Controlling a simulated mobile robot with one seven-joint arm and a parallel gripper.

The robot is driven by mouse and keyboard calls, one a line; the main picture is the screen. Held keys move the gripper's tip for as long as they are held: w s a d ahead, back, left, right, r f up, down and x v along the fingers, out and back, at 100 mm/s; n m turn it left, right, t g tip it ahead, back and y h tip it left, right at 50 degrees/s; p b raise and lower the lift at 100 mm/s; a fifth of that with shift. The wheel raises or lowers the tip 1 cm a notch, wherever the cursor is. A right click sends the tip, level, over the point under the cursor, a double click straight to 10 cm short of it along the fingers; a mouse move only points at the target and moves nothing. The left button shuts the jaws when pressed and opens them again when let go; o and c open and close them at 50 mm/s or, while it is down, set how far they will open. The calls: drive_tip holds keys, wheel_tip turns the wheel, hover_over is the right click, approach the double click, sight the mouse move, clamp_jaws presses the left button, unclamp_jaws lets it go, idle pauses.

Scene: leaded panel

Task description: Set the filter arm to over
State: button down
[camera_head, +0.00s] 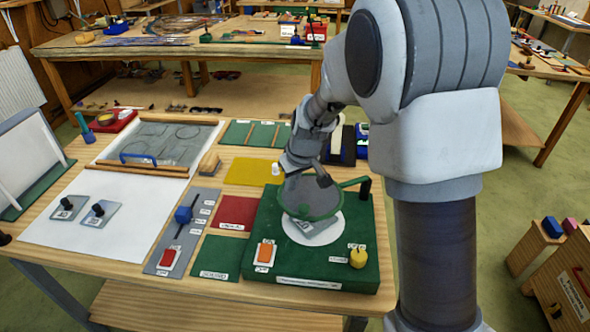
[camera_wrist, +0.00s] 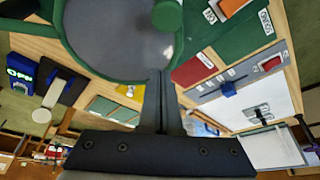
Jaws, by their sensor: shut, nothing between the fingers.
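The filter arm is a green ring with a grey see-through disc (camera_head: 312,194) and a green handle running right to a black post (camera_head: 365,188). It stands above a white round spot (camera_head: 312,236) on the green box (camera_head: 340,262), covering the spot's far part in the head view. A grey labelled tile (camera_head: 318,230) lies on the spot. My gripper (camera_head: 322,178) is shut and empty, at the ring's far side. In the wrist view the shut fingers (camera_wrist: 163,80) overlap the ring's edge, near the disc (camera_wrist: 115,40) and a green knob (camera_wrist: 167,15). Contact cannot be told.
Left are a red tray (camera_head: 237,212), a grey slider panel with a blue knob (camera_head: 183,214), and a white sheet (camera_head: 100,225) with two labelled tiles.

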sight(307, 209)
drive_tip(key=s, duration=0.1)
drive_tip(key=s+d, duration=0.1)
drive_tip(key=shift+s+d+f+p, duration=0.2)
drive_tip(key=shift+s+d+p, duration=0.1)
drive_tip(key=shift+s, duration=0.1)
drive_tip(key=shift+s+d+f, duration=0.1)
drive_tip(key=shift+s+f, duration=0.05)
drive_tip(key=shift+s, duration=0.2)
drive_tip(key=b, duration=0.1)
drive_tip(key=s+d+b, duration=0.1)
drive_tip(key=b, duration=0.1)
drive_tip(key=shift+s+f+n, duration=0.15)
drive_tip(key=shift+f+n, duration=0.15)
drive_tip(key=shift+n, duration=0.1)
drive_tip(key=shift+s+d+r+n+y+b, duration=0.25)
drive_tip(key=shift+s+d+n+b, duration=0.3)
drive_tip(key=shift+s+b, duration=0.45)
drive_tip(key=shift+w, duration=0.15)
